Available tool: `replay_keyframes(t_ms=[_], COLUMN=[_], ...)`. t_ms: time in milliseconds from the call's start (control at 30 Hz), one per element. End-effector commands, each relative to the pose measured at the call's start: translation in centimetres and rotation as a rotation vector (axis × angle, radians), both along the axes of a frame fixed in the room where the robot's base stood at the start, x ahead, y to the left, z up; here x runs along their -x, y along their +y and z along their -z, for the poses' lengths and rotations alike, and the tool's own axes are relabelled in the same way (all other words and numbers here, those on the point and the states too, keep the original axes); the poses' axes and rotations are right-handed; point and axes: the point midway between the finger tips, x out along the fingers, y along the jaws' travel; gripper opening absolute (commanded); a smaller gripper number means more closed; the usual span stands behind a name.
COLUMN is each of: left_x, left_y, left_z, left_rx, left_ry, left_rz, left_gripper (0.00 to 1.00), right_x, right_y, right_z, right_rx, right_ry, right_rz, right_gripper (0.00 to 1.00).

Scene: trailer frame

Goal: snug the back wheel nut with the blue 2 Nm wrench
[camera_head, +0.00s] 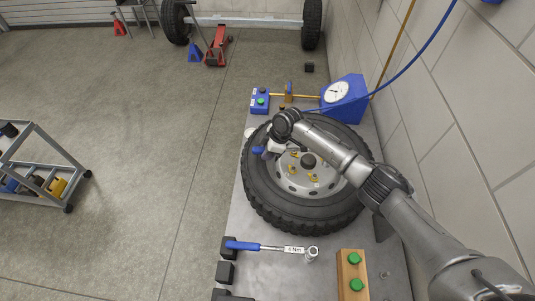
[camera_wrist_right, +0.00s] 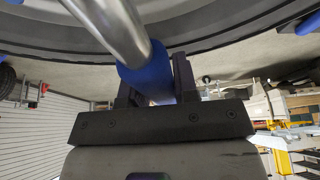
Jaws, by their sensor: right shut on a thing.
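The wheel, a black tyre (camera_head: 258,190) with a grey rim (camera_head: 326,186), lies flat on the bench. Several gold nuts (camera_head: 315,179) sit around its dark hub (camera_head: 308,160). My right gripper (camera_head: 268,150) is over the wheel's upper left part, shut on the blue handle (camera_head: 257,150) of a wrench. In the right wrist view the blue handle (camera_wrist_right: 150,70) lies between the fingers, its metal shaft (camera_wrist_right: 112,25) running up and left over the tyre. The gripper partly hides the wrench in the head view; I cannot tell whether its head is on a nut. My left gripper is out of view.
Another blue-handled wrench (camera_head: 270,247) with a white label lies in front of the wheel. A wooden block with green buttons (camera_head: 354,272) stands beside it. A blue gauge box (camera_head: 345,99) and blue button box (camera_head: 260,101) are behind the wheel. A wall closes the right side.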

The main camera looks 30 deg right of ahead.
Motion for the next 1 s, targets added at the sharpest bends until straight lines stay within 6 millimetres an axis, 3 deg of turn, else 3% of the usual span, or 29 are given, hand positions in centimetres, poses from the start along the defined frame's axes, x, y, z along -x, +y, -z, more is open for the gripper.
replay_keyframes(t_ms=[833,1000], left_x=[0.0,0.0], left_y=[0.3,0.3], left_z=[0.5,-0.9], left_rx=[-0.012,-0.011], left_ry=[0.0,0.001], left_rz=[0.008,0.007], left_gripper=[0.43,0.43], right_x=[-1.3,-0.3], right_y=[-0.7,-0.2], right_z=[-0.1,-0.5], right_rx=[-0.001,-0.001], right_ry=[-0.002,0.0], right_rz=[0.069,0.019], right_gripper=[0.0,0.0])
